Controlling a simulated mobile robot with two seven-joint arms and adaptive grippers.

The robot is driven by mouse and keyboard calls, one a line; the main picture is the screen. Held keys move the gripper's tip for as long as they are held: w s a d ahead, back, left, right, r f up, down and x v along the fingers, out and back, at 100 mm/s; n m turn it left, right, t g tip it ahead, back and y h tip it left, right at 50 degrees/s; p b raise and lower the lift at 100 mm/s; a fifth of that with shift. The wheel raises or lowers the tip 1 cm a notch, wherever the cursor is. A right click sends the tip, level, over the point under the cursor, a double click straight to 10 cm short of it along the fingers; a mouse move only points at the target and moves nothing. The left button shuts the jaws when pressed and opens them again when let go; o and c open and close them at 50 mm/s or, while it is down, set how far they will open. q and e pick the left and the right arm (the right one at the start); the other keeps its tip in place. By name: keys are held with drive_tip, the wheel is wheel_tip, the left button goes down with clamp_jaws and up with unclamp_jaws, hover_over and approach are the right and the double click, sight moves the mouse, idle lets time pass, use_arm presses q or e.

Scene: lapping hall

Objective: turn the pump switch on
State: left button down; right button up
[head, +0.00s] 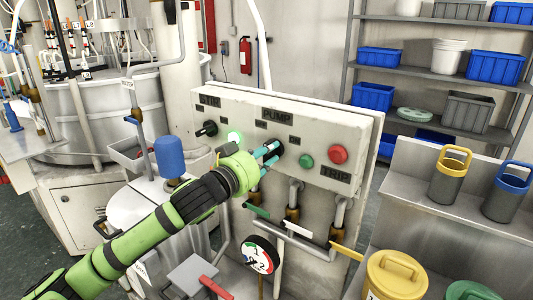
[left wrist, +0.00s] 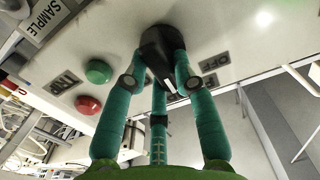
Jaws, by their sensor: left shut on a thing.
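The pump switch is a black rotary knob (head: 279,147) under the PUMP label (head: 277,115) on the beige control panel (head: 228,100). My left gripper (head: 270,152) reaches it from the left, its teal fingers closed around the knob. In the left wrist view the fingers (left wrist: 160,85) touch both sides of the black knob (left wrist: 160,45), with a third finger below. A pale mark shows on the knob's lower end. A small label reading OFF (left wrist: 215,62) is beside it. My right gripper is not in view.
A green button (head: 306,161) and a red button (head: 338,154) sit to the right. Pipes and a pressure gauge (head: 260,255) are below.

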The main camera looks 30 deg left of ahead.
use_arm(q)
drive_tip(key=m+p, duration=0.2)
drive_tip(key=m, duration=0.4)
drive_tip(key=shift+d+f, duration=0.1)
drive_tip(key=m+p, duration=0.1)
drive_tip(key=m, duration=0.4)
drive_tip(key=shift+f+p, duration=0.2)
drive_tip(key=shift+p, duration=0.1)
drive_tip(key=shift+m, duration=0.4)
drive_tip(key=c, duration=1)
unclamp_jaws()
